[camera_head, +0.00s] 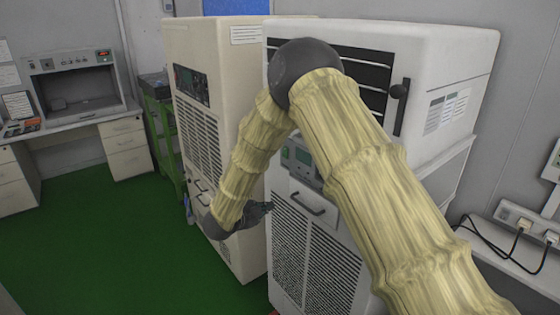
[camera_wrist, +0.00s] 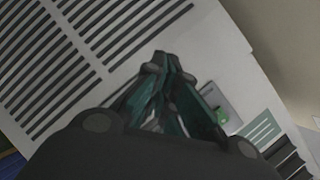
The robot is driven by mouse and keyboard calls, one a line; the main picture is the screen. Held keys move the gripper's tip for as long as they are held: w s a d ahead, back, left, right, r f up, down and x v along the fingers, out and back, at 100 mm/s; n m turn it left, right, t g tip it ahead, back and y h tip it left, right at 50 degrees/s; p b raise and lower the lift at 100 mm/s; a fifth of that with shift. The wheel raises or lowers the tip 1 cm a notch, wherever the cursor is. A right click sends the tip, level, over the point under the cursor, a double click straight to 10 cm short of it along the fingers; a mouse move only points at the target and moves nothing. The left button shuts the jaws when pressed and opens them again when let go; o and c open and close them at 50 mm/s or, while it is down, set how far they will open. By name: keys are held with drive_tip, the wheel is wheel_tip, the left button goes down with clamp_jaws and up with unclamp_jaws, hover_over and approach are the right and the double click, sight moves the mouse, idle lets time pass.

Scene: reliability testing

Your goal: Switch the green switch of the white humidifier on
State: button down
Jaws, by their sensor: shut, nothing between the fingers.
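The white humidifier (camera_head: 420,60) stands at the right, with a control panel (camera_head: 305,170) on its front, partly behind my arm. A small green part, apparently the green switch (camera_wrist: 222,115), sits on a grey plate just right of my fingers in the wrist view. A pale green display (camera_wrist: 262,130) is further right. My gripper (camera_head: 264,206) is shut and empty, in front of the humidifier and lower than the panel. Its fingers also show in the wrist view (camera_wrist: 162,62). I cannot tell whether they touch the front, or the switch's position.
A beige cabinet (camera_head: 240,75) stands close to the left of the humidifier. A handle (camera_head: 306,203) sticks out below the panel. A desk (camera_head: 85,115) is at the far left. Cables (camera_head: 500,245) lie at the right. The green floor (camera_head: 100,240) is open at left.

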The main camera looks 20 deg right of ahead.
sight(285, 152)
drive_tip(key=w+a+r+m+g+h, duration=0.1)
drive_tip(key=a+r+m+g, duration=0.1)
drive_tip(key=r+m, duration=0.3)
drive_tip(key=w+a+r+m+g, duration=0.1)
drive_tip(key=r+m, duration=0.4)
drive_tip(key=r, duration=0.8)
drive_tip(key=shift+w+a+r+g+h, duration=0.15)
drive_tip(key=shift+w+a+g+h, duration=0.25)
drive_tip(key=shift+a+g, duration=0.3)
drive_tip(key=p+x, duration=0.2)
drive_tip(key=x, duration=0.2)
drive_tip(key=p+x, duration=0.2)
drive_tip(key=x, duration=0.3)
drive_tip(key=r+p+x, duration=0.1)
drive_tip(key=p+x, duration=0.1)
drive_tip(key=x, duration=0.2)
drive_tip(key=shift+w+d+p, duration=0.2)
drive_tip(key=shift+d+p, duration=0.1)
drive_tip(key=shift+d, duration=0.1)
drive_tip(key=shift+d+f, duration=0.1)
drive_tip(key=shift+f, duration=0.05)
drive_tip(key=shift+f, duration=0.1)
